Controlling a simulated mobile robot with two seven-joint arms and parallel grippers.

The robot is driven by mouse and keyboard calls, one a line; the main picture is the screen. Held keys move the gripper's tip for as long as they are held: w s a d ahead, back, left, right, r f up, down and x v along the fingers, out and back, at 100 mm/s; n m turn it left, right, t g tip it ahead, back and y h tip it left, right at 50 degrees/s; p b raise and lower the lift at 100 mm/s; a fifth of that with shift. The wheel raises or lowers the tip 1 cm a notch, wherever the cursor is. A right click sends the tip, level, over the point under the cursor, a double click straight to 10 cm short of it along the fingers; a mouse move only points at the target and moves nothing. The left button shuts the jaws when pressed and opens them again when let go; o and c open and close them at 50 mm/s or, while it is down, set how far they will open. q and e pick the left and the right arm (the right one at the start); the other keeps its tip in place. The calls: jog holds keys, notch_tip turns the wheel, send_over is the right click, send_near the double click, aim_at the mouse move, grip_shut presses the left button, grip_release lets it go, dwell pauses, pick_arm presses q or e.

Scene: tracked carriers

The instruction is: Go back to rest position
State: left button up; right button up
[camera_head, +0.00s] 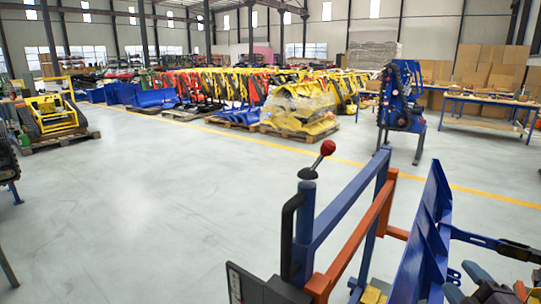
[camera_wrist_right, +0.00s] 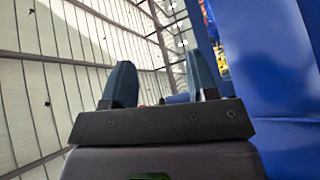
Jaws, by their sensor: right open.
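My right gripper (camera_head: 464,272) is low at the right of the head view, close beside a blue panel (camera_head: 425,240). In the right wrist view its two dark blue-grey fingers (camera_wrist_right: 160,82) stand apart, with nothing clearly held between them. A large blue surface (camera_wrist_right: 275,60) fills the right side of that view, close to the fingers; I cannot tell whether they touch. My left gripper is not in view.
A blue and orange frame (camera_head: 345,215) with a red-knobbed lever (camera_head: 327,148) stands close in front. A tracked blue machine (camera_head: 400,100) is behind it. A yellow carrier (camera_head: 50,115) stands at left. The grey floor (camera_head: 150,190) between is open.

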jog(key=s+f+m+g+h, duration=0.4)
jog(key=s+f+m+g, duration=0.45)
jog(key=s+f, duration=0.5)
jog(key=s+a+f+m+g+y, duration=0.2)
jog(key=s+a+f+m+g, duration=0.15)
jog(key=s, duration=0.35)
jog(key=s+a+f+m+g+y, duration=0.1)
jog(key=s+a+f+m+g, duration=0.1)
jog(key=s+a+f+g, duration=0.4)
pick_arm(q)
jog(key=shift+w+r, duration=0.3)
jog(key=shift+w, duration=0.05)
pick_arm(e)
jog(key=w+f+n+t+y, duration=0.1)
jog(key=w+f+t, duration=0.5)
jog(key=t, duration=0.4)
jog(key=shift+w+d, duration=0.3)
jog(key=shift+w, duration=0.6)
jog(key=shift+f, duration=0.1)
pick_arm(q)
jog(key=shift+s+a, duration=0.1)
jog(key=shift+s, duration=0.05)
